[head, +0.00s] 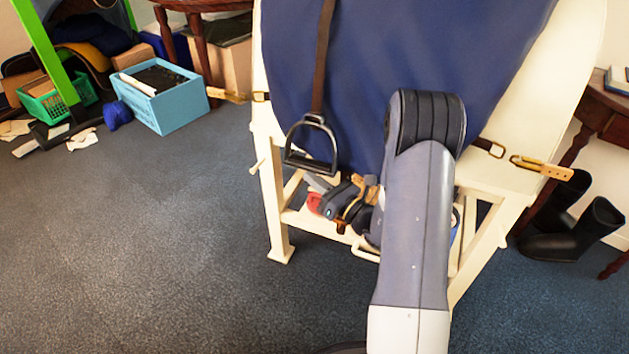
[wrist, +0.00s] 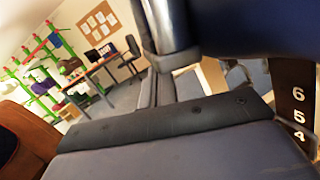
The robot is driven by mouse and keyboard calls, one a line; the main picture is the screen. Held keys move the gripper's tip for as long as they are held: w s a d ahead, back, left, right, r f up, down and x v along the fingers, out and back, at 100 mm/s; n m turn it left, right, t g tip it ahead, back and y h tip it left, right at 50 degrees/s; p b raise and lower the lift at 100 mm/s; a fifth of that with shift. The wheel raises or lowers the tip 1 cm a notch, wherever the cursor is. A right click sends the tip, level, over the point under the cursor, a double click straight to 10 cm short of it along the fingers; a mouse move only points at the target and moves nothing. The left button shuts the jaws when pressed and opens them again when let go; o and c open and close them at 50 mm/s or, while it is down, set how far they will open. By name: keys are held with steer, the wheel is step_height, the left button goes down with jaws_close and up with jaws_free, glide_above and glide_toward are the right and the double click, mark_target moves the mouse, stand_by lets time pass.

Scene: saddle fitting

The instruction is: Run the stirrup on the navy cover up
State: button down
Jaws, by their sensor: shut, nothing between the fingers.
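The navy cover (head: 365,70) lies over the cream stand. The stirrup (head: 310,165), a dark metal loop with a flat tread, hangs low at the end of a brown leather (head: 322,60) in front of the cover's left part. My gripper (head: 318,184) is just below and right of the stirrup's tread, partly hidden behind my forearm. It looks shut and empty. I cannot tell whether it touches the stirrup.
The cream stand (head: 277,215) has legs and rails close around my gripper. Tan straps (head: 541,167) stick out at its sides. Black boots (head: 572,235) stand at right. A blue crate (head: 165,105) is at far left. The floor at left front is clear.

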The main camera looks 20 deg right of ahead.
mark_target(323, 116)
steer(key=w+d+r+p, duration=0.1)
steer(key=r+p, duration=0.3)
steer(key=r, duration=0.2)
steer(key=w+d+r+p, duration=0.1)
steer(key=r+p, duration=0.3)
steer(key=r, duration=0.2)
steer(key=w+d+r+p, duration=0.1)
steer(key=r+p, duration=0.3)
steer(key=r, duration=0.3)
steer(key=shift+w+r, duration=0.1)
steer(key=shift+w, duration=0.25)
